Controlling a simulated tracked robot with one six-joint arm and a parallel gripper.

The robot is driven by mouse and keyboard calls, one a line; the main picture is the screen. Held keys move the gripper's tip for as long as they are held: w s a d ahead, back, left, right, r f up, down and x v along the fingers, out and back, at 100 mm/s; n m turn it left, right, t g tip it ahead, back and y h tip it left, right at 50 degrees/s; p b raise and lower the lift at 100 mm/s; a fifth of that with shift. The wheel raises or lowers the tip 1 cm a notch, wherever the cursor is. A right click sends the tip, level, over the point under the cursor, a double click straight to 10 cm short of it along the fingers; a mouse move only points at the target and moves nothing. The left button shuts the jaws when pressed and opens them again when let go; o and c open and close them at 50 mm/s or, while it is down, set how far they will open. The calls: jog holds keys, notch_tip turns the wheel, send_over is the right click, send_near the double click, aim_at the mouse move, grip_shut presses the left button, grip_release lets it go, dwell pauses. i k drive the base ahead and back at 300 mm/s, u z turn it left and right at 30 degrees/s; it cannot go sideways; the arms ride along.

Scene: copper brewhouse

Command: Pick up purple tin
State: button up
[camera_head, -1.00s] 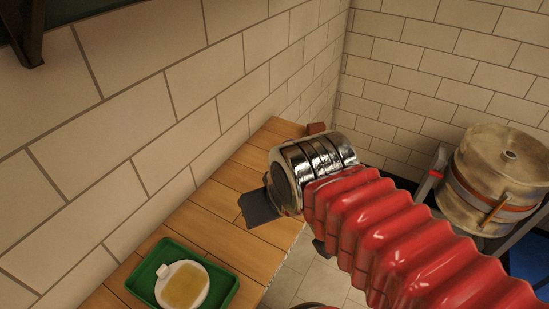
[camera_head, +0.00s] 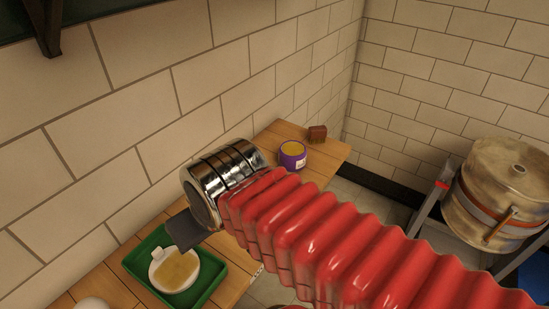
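The purple tin (camera_head: 293,155) stands upright on the wooden counter (camera_head: 327,160) near its far end. It has a pale label and a yellowish-brown top. My gripper (camera_head: 184,230) is at the end of my red-sleeved arm, left of the tin and nearer to the camera. One dark finger shows beside the green tray; the other is hidden behind the wrist and sleeve. I cannot see whether the gripper is open or shut. The tin is apart from the gripper.
A green tray (camera_head: 212,285) holds a white dish (camera_head: 160,284) with yellowish contents. A small brown block (camera_head: 317,134) sits behind the tin. A tiled wall borders the counter on the left. A metal keg (camera_head: 500,190) stands on a rack at right.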

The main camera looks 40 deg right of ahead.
aim_at(293, 153)
jog(key=u, duration=2.2)
jog(key=k, duration=1.1)
jog(key=u, duration=0.15)
